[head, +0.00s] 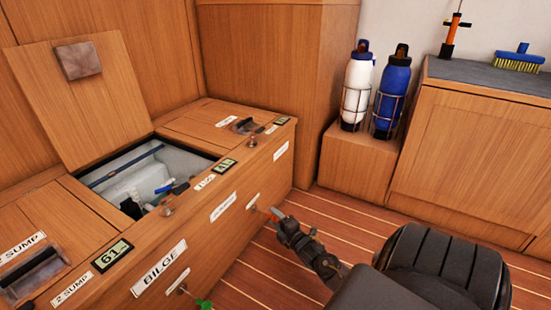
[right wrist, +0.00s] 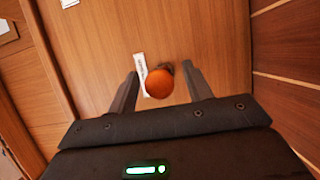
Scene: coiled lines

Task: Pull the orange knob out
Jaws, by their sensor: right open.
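The orange knob (right wrist: 160,83) is a round ball in front of the wooden bilge panel (right wrist: 105,55). In the right wrist view it shows between the two open fingers of my right gripper (right wrist: 160,92), with a gap on each side. A white label strip (right wrist: 140,72) is partly hidden behind the knob. My left gripper is not in view.
A green knob (head: 204,304) sticks out low on the same panel, left of my right gripper. The bilge hatch lid (head: 85,100) stands open. Two bottles, white (head: 357,88) and blue (head: 391,95), stand in racks behind. The striped floor (head: 270,262) is clear beside the panel.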

